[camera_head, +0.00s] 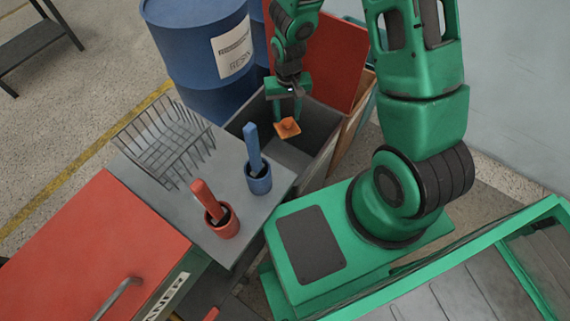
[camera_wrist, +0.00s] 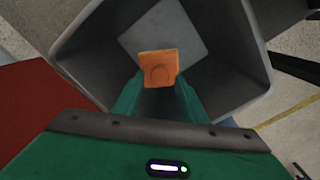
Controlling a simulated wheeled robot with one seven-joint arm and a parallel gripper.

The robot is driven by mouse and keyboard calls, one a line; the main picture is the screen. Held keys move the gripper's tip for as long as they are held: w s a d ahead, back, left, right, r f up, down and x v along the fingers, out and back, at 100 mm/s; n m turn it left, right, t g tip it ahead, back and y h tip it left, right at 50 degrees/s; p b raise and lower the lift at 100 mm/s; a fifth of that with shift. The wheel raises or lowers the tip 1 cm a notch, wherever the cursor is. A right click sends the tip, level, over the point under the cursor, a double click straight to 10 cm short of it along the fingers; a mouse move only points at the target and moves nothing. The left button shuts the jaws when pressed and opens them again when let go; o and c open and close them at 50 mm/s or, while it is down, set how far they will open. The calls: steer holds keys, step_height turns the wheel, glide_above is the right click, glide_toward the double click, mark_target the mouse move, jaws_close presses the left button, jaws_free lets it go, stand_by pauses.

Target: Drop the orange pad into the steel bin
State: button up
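The orange pad (camera_head: 287,128) is a small square piece with a round mark on its face. It also shows in the wrist view (camera_wrist: 158,69) between my green fingertips. My gripper (camera_head: 288,118) points down and is shut on the pad, holding it over the open mouth of the grey steel bin (camera_head: 318,118). In the wrist view the bin's walls (camera_wrist: 225,40) surround the pad on the visible sides, with the pale bin floor (camera_wrist: 185,25) below. The bin looks empty where I can see; the part under my gripper is hidden.
A grey bench (camera_head: 240,215) left of the bin holds a wire rack (camera_head: 165,140), a blue cup with a handled tool (camera_head: 258,178) and a red one (camera_head: 221,220). Blue drums (camera_head: 205,50) and a red panel (camera_head: 335,60) stand behind the bin.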

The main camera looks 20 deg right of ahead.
steer(key=shift+o, duration=0.4)
step_height(320, 180, up, 11)
stand_by(0.5)
steer(key=shift+w+f, duration=0.1)
steer(key=shift+f, duration=0.05)
